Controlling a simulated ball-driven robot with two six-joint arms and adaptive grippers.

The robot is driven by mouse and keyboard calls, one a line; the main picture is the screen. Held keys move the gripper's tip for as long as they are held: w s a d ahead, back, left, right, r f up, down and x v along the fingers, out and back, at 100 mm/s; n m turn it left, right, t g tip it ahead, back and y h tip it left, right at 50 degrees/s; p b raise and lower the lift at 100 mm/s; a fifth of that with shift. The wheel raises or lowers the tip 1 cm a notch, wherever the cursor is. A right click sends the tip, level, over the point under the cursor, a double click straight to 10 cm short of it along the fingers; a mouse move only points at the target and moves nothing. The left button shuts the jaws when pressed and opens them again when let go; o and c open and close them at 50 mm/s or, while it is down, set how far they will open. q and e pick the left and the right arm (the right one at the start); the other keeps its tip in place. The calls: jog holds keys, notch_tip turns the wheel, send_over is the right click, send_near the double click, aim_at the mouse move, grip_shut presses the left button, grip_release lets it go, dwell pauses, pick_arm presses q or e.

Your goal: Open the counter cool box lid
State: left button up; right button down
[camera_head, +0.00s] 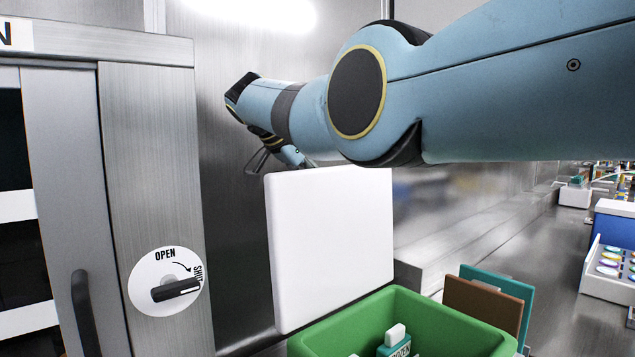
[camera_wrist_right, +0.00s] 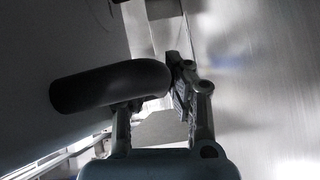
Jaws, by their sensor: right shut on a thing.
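The cool box (camera_head: 440,318) is green and stands at the bottom of the head view. Its white lid (camera_head: 330,245) stands raised, nearly upright, at the box's back left, and the box is open. A teal item with a white cap (camera_head: 397,340) shows inside. My right gripper (camera_head: 275,160) is at the lid's top left edge, partly hidden behind it. In the right wrist view, my right gripper (camera_wrist_right: 155,95) is shut on a dark curved handle (camera_wrist_right: 95,88) beside a broad flat surface. The head view hides that handle. My left gripper is not in view.
A metal cabinet with a round OPEN/SHUT dial (camera_head: 166,281) stands at the left. Teal and brown panels (camera_head: 484,304) stand right behind the box. A blue box (camera_head: 613,228) and a white tray (camera_head: 606,284) sit farther right on the metal counter.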

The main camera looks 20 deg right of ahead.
jog(key=c, duration=1.5)
grip_release()
jog(key=shift+w+d+r, duration=0.1)
jog(key=shift+r, duration=0.4)
jog(key=shift+o, duration=1.3)
jog(key=shift+f, duration=0.2)
jog(key=v, duration=0.7)
jog(key=shift+a, duration=0.25)
jog(key=shift+d+r, duration=0.1)
jog(key=shift+r, duration=0.1)
